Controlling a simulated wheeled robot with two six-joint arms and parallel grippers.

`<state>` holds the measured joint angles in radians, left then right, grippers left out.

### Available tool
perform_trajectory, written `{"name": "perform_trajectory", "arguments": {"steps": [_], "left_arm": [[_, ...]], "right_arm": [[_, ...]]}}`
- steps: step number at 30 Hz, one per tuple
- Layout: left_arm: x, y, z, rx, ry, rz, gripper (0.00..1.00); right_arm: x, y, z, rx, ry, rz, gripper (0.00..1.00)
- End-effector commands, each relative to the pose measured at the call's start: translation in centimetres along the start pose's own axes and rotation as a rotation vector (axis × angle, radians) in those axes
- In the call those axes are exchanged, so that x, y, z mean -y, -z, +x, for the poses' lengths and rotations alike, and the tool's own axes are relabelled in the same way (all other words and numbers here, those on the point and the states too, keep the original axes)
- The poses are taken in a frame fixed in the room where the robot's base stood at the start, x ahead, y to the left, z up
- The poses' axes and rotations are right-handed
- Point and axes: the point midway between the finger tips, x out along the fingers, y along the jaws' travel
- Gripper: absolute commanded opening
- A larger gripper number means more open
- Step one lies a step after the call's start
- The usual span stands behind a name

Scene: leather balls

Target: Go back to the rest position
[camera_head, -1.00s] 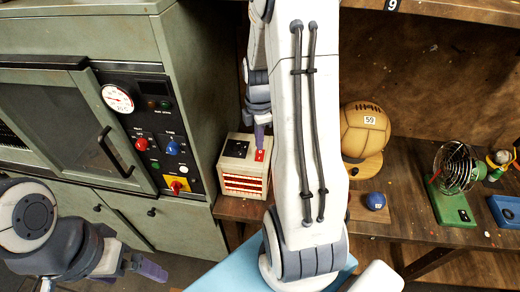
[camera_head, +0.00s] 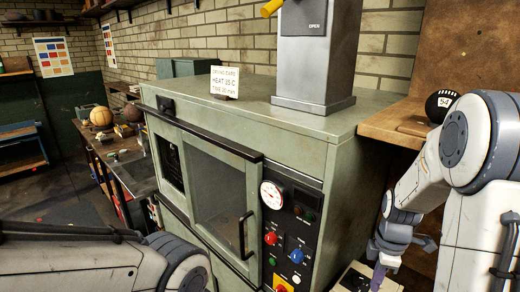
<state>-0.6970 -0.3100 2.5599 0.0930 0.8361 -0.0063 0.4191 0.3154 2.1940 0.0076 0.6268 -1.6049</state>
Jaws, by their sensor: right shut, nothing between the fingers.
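My right arm comes in from the right edge, its forearm folded downward. My right gripper (camera_head: 379,276), with purple fingertips, is shut and empty, pointing down at the lower right. A pale control box (camera_head: 352,282) shows only partly at the bottom edge, beside the fingertips; I cannot tell if they touch it. My left arm crosses the lower left corner, and its gripper is out of the frame.
A green oven (camera_head: 217,190) fills the middle, with a gauge (camera_head: 272,195) and knobs on its front. A sign (camera_head: 225,82) and a grey unit (camera_head: 313,60) stand on top. A dark ball (camera_head: 440,104) sits on a wooden shelf at right. Open floor lies at left.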

Motion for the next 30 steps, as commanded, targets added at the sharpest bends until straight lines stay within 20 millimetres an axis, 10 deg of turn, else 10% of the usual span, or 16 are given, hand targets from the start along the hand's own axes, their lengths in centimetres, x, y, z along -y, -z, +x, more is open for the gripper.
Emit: {"name": "perform_trajectory", "arguments": {"steps": [6,12,21,30], "left_arm": [[0.3,-0.2,3.8,0.000,0.000,-0.003,1.00],[0.5,-0.4,6.7,0.000,0.000,-0.005,1.00],[0.7,-0.5,9.0,0.000,0.000,-0.007,1.00],[0.7,-0.5,9.0,0.000,0.000,-0.008,1.00]], "right_arm": [[6.2,11.3,-0.2,-0.027,-0.012,0.146,0.00],[15.4,17.6,0.0,-0.057,0.008,0.319,0.00],[25.0,19.0,0.8,-0.067,0.053,0.509,0.00],[26.1,18.8,0.8,-0.065,0.061,0.546,0.00]]}}
